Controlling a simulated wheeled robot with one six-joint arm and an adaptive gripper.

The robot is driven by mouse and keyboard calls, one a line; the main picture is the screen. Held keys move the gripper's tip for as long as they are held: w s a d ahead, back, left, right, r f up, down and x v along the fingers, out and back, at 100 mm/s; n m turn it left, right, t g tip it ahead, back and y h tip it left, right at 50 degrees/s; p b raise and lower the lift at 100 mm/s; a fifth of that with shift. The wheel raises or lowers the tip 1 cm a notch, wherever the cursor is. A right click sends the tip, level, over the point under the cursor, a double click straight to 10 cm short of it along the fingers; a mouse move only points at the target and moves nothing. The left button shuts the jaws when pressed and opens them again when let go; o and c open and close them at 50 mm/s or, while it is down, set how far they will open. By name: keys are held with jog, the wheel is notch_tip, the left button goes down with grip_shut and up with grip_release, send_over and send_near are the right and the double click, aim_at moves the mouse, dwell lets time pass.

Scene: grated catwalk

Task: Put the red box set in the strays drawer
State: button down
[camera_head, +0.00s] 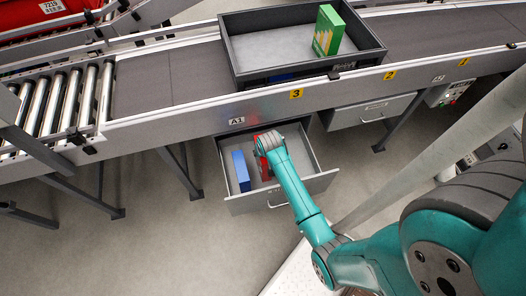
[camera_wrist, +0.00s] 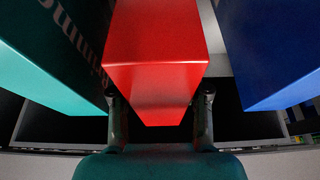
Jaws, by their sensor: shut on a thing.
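The red box set (camera_wrist: 155,50) fills the middle of the wrist view, between the two fingers of my gripper (camera_wrist: 159,95), which is shut on it. In the head view my gripper (camera_head: 268,150) is inside the outline of an open grey drawer (camera_head: 314,183) below the conveyor. A little of the red box (camera_head: 265,171) shows beside my arm, which hides the rest. I cannot tell whether it touches the drawer floor. A blue box (camera_head: 241,171) stands in the drawer to its left; a blue box (camera_wrist: 275,50) is right of the red one in the wrist view.
A dark box with a teal face (camera_wrist: 50,75) is close left of the red box in the wrist view. A grey tray (camera_head: 240,60) with a green box (camera_head: 328,30) sits on the conveyor. Another drawer (camera_head: 372,112) at right looks closed. The drawer's walls surround my gripper.

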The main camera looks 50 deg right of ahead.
jog(key=c, duration=0.8)
grip_release()
jog(key=shift+f, duration=0.1)
jog(key=v, duration=1.2)
jog(key=s+a+r+n+t, duration=0.2)
jog(key=s+a+n+t, duration=0.3)
jog(key=s+a, duration=0.9)
jog(key=s+a+r+t+y, duration=0.1)
jog(key=s+a+r+t, duration=0.1)
jog(key=s+r, duration=0.2)
jog(key=s+a+r+n+t, duration=0.1)
jog(key=s+a+r+t, duration=0.1)
jog(key=s+r, duration=0.3)
jog(key=s+a+r+t+y, duration=0.1)
jog(key=s+r, duration=0.4)
jog(key=r, duration=0.5)
jog(key=shift+s+a+r+n+t+y, duration=0.15)
jog(key=shift+a+n+t+y, duration=0.2)
jog(key=shift+a+t, duration=0.3)
